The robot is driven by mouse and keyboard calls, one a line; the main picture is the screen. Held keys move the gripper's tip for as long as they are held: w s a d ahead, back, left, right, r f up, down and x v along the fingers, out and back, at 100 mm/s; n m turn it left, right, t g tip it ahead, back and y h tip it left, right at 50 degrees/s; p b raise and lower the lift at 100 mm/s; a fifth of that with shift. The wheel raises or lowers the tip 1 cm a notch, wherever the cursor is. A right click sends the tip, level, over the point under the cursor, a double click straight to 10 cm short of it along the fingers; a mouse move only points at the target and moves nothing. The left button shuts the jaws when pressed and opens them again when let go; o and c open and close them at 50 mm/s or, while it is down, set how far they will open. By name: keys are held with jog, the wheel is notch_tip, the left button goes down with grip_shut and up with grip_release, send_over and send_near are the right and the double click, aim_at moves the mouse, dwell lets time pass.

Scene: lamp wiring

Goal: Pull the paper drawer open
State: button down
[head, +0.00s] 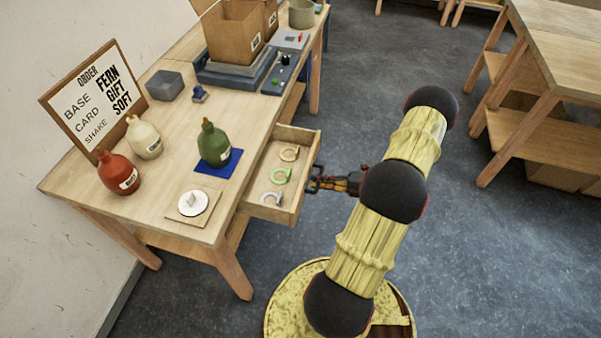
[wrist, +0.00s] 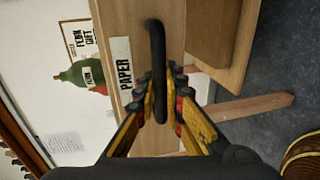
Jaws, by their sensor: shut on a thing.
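The paper drawer (head: 292,205) stands pulled out from the right side of the wooden table in the head view. Several ring-shaped items, tan, green and grey, lie in it. In the wrist view its front (wrist: 180,18) carries a white label (wrist: 122,78) reading PAPER and a dark bar handle (wrist: 157,62). My gripper (head: 314,180) is at the drawer front in the head view. In the wrist view my gripper (wrist: 160,98) has its fingers on both sides of the handle and is shut on it.
On the table (head: 165,215) stand a green bottle (head: 214,147) on a blue mat, a red bottle (head: 118,174), a cream bottle (head: 144,138) and an order board (head: 93,100). A cardboard box (head: 232,38) stands farther back. Open floor (head: 480,240) lies to the right, before another table (head: 555,55).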

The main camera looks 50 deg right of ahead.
jog(key=shift+f+p+v, duration=0.15)
jog(key=shift+f+v, duration=0.05)
jog(key=shift+v, duration=0.7)
jog(key=shift+f+p+v, duration=0.1)
jog(key=shift+f+v, duration=0.1)
jog(key=shift+v, duration=0.65)
jog(key=shift+f+p+v, duration=0.15)
jog(key=shift+v, duration=0.75)
jog(key=shift+s, duration=0.1)
jog(key=c, duration=1.9)
grip_release()
jog(key=shift+s+d, duration=0.1)
jog(key=v, duration=1.1)
jog(key=shift+s+d, duration=0.2)
jog(key=shift+s, duration=0.15)
